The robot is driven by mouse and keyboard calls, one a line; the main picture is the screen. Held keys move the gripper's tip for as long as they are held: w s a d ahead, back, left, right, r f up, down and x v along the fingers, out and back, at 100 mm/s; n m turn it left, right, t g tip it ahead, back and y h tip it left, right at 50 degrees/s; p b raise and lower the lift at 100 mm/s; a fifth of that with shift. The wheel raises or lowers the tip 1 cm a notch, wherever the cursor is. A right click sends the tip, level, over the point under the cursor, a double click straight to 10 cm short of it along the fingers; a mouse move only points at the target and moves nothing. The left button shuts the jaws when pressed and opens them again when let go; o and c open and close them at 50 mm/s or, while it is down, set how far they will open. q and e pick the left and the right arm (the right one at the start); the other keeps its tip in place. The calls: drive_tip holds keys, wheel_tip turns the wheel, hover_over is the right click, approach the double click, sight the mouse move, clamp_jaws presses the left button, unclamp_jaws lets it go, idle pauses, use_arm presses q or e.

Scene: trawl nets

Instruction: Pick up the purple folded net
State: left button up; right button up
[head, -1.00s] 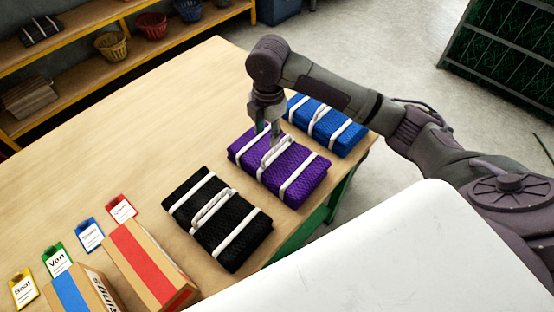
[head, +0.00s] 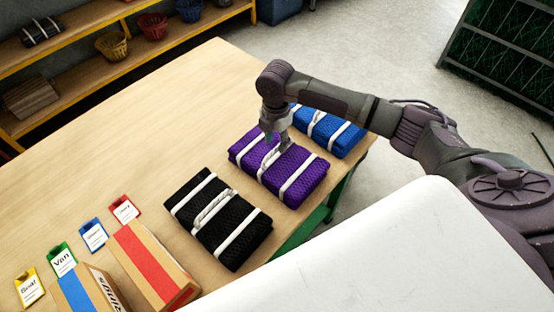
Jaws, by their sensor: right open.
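The purple folded net (head: 303,180) lies flat on the wooden table, bound with white straps and a white rope handle across its middle. My right gripper (head: 276,148) points down over the net at its middle strap. Its fingers are open, one on each side of the rope handle as far as I can see. The fingertips are small here, and I cannot tell whether they touch the net. My left gripper is out of view.
A blue folded net (head: 339,136) lies just behind the purple one, and a black folded net (head: 238,243) in front of it. Cardboard boxes (head: 172,254) and colored tags (head: 93,235) are at the lower left. The table (head: 150,130) is clear toward the far left.

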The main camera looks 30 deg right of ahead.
sight(277, 146)
drive_tip(key=shift+d+f+p, duration=0.15)
drive_tip(key=shift+f+p, duration=0.3)
drive_tip(key=shift+f, duration=1.5)
clamp_jaws()
drive_tip(key=shift+w+r, duration=0.1)
